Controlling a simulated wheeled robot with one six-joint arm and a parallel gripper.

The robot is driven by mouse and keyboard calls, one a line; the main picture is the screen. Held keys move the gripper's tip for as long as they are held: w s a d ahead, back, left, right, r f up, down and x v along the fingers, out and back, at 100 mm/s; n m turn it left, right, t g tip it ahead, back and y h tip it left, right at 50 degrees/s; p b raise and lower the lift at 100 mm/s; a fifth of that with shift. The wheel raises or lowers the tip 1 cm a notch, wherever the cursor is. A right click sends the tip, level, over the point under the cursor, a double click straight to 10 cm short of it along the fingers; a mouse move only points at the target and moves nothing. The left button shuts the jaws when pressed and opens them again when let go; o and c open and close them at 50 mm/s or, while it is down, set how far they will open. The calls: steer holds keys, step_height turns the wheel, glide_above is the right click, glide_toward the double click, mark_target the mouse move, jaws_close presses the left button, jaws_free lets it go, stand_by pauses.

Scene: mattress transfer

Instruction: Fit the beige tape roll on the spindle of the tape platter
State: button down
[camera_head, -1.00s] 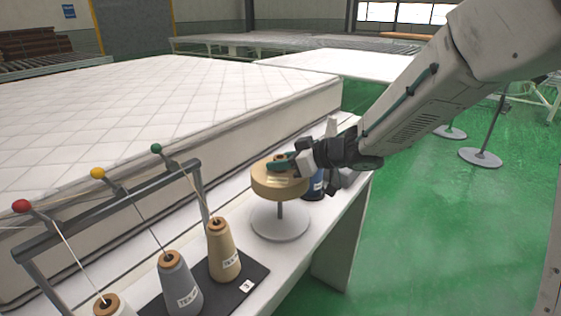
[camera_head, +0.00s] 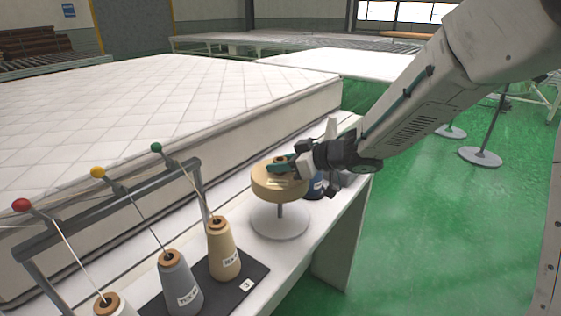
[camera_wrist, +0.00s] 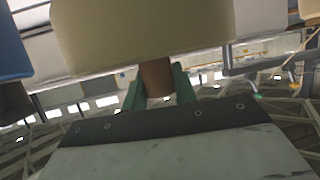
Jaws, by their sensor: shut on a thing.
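The beige tape roll (camera_head: 279,187) is held level over the round grey-white tape platter (camera_head: 262,226) on the white bench. The platter's spindle (camera_head: 280,210) shows as a short upright post between the platter and the roll's underside. Its top is hidden, so I cannot tell how far it is inside the roll. My gripper (camera_head: 282,165) reaches in from the right, shut on the roll's brown core at the top. In the wrist view, the green fingers (camera_wrist: 160,92) flank the brown core (camera_wrist: 157,77) beside the large beige roll (camera_wrist: 140,35).
A dark blue spool (camera_head: 316,185) stands close behind the platter, under my wrist. Several thread cones, including a beige cone (camera_head: 223,250), stand on a black mat (camera_head: 250,279) at the front left. A quilted mattress (camera_head: 170,110) lies behind the bench.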

steer(key=shift+f, duration=5.3)
steer(key=c, duration=1)
jaws_free()
steer(key=shift+c, duration=0.2)
steer(key=shift+d, duration=0.1)
steer(key=v, duration=0.7)
steer(key=shift+s+d, duration=0.15)
steer(key=shift+d, duration=0.1)
steer(key=shift+r, duration=0.1)
